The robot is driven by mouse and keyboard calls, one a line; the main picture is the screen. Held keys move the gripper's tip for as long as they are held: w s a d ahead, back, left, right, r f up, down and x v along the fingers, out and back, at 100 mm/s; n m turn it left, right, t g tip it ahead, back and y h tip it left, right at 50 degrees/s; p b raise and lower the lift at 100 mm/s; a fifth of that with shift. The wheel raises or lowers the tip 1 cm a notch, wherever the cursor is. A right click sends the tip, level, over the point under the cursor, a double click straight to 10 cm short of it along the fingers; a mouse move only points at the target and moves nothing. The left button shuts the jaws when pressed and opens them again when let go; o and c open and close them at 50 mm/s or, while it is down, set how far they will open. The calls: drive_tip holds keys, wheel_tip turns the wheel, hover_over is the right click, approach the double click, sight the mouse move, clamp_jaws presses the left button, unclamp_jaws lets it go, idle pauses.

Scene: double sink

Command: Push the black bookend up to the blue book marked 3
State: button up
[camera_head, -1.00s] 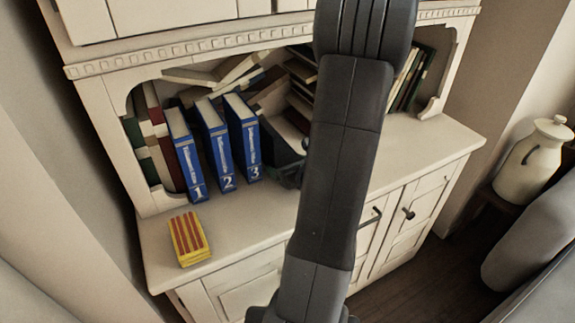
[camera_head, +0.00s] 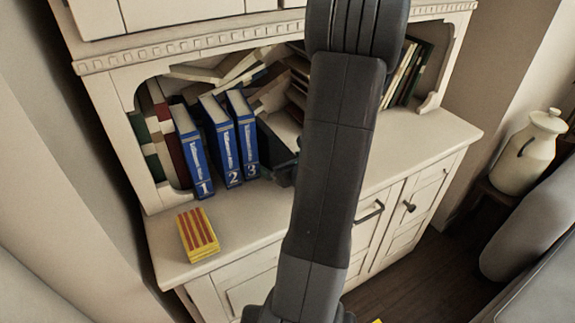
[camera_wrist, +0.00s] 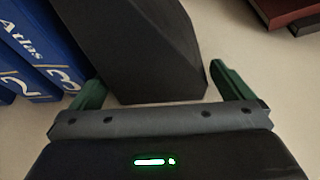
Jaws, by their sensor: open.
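The blue book marked 3 (camera_head: 243,140) stands upright on the cabinet shelf, close beside the blue book marked 2 (camera_head: 221,145). The black bookend (camera_head: 279,146) stands just right of book 3, partly hidden by my arm. In the wrist view the bookend (camera_wrist: 140,45) lies between the two green fingers of my open gripper (camera_wrist: 160,88). The left finger is between the bookend and book 3 (camera_wrist: 58,62) near their front. A narrow strip of shelf shows between bookend and book there; I cannot tell whether they touch farther back.
The blue book marked 1 (camera_head: 194,160) stands left of book 2. A yellow and red striped box (camera_head: 198,236) lies on the counter in front. Books lean behind and right of my arm. The counter right of my arm (camera_head: 415,140) is clear.

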drive_tip(key=p+v, duration=0.1)
drive_tip(key=v, duration=1.2)
drive_tip(key=shift+s+d+r+p, duration=0.15)
drive_tip(key=shift+s+r+p, duration=0.1)
drive_tip(key=shift+p, duration=0.1)
drive_tip(key=shift+w+f, duration=0.1)
drive_tip(key=b+x, duration=0.1)
drive_tip(key=x, duration=1.2)
drive_tip(key=shift+w+f+b, duration=0.15)
drive_tip(key=shift+b, duration=0.2)
